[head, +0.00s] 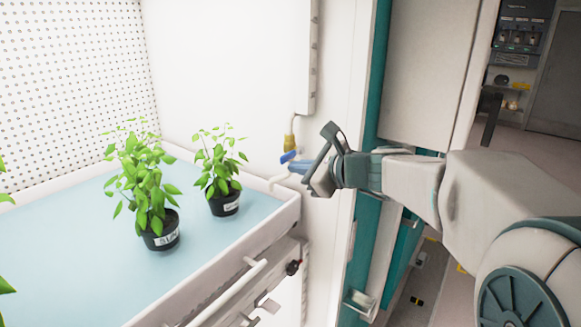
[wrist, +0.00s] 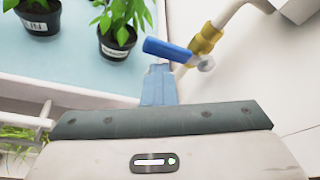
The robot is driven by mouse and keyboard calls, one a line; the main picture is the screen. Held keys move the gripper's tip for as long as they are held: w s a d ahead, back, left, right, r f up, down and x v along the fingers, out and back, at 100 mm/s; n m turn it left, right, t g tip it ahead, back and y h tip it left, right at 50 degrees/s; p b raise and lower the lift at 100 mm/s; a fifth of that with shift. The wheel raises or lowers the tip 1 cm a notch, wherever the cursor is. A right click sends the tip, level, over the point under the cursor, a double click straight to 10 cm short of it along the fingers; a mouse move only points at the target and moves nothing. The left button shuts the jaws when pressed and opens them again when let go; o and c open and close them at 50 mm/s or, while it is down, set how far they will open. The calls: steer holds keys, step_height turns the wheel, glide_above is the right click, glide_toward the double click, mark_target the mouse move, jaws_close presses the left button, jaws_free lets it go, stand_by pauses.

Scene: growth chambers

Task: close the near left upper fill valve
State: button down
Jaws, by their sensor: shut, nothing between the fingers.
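The fill valve has a brass body (head: 290,142) on a white pipe against the white wall, at the tray's back right corner. Its blue lever handle (head: 287,157) also shows in the wrist view (wrist: 168,50), sticking out to the left at an angle to the pipe. The brass body (wrist: 205,39) is right of it there. My gripper (head: 298,166) is just right of and below the handle in the head view, its blue fingers shut and empty. In the wrist view the fingertips (wrist: 158,70) end just below the handle; I cannot tell whether they touch it.
A pale blue tray with a white rim (head: 230,258) holds potted plants (head: 225,206), (head: 160,236). A white rail (head: 235,288) runs along its front. A teal door frame (head: 368,150) stands close behind my gripper.

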steer(key=w+d+r+v, duration=0.1)
steer(key=v, duration=0.6)
steer(key=s+a+f+n+g+h, duration=0.1)
steer(key=s+f+n+g+h, duration=0.35)
steer(key=s+f+n, duration=0.85)
steer(key=s+d+f+n+g+h, duration=0.2)
steer(key=s+d+f+n+h, duration=0.3)
steer(key=s+n, duration=0.3)
steer(key=s+d+f+b, duration=0.1)
steer(key=s, duration=0.2)
steer(key=shift+s+d+f+n, duration=0.2)
steer(key=shift+s+f+n, duration=0.05)
steer(key=shift+f+n, duration=0.1)
